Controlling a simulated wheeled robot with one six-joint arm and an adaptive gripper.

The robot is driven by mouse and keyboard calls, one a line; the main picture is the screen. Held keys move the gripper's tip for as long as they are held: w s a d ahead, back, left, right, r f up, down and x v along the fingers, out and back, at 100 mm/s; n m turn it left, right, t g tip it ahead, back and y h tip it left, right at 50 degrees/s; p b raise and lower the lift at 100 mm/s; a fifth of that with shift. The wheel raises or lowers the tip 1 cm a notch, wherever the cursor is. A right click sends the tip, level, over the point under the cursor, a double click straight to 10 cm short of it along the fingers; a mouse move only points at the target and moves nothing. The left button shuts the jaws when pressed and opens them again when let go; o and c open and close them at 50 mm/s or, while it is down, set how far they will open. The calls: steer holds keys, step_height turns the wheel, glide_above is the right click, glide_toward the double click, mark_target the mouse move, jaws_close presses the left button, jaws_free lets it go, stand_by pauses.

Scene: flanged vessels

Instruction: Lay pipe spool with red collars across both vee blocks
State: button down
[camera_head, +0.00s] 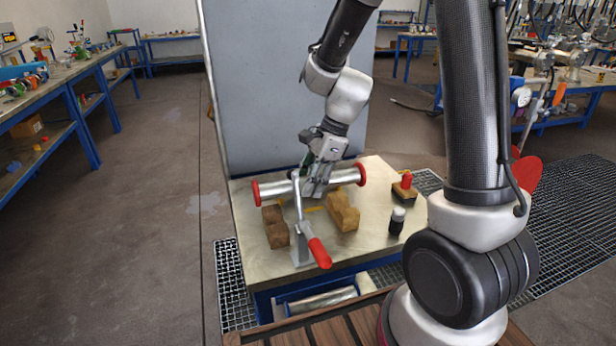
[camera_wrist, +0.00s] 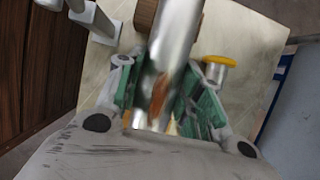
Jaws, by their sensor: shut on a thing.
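The pipe spool (camera_head: 278,188) is a grey metal tube with a red collar at each end, held roughly level and tilted slightly up to the right in the head view. My gripper (camera_head: 317,182) is shut on its middle. In the wrist view the tube (camera_wrist: 176,40) runs between my green-padded fingers (camera_wrist: 165,100). Two brown vee blocks stand on the bench, the left one (camera_head: 275,228) and the right one (camera_head: 343,212). The spool appears above or just behind them, apart from both; its exact height is unclear. The tube partly covers a brown block (camera_wrist: 145,14) in the wrist view.
A clamp with a red handle (camera_head: 319,252) stands upright in front of the spool, between the blocks. A black bottle (camera_head: 396,222) and a red-topped item (camera_head: 406,182) stand at right. A yellow-topped metal piece (camera_wrist: 218,62) shows beside my fingers. A grey panel (camera_head: 285,80) rises behind the bench.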

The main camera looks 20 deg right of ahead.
steer(key=shift+f, duration=3.55)
steer(key=shift+f, duration=0.45)
steer(key=c, duration=0.9)
jaws_free()
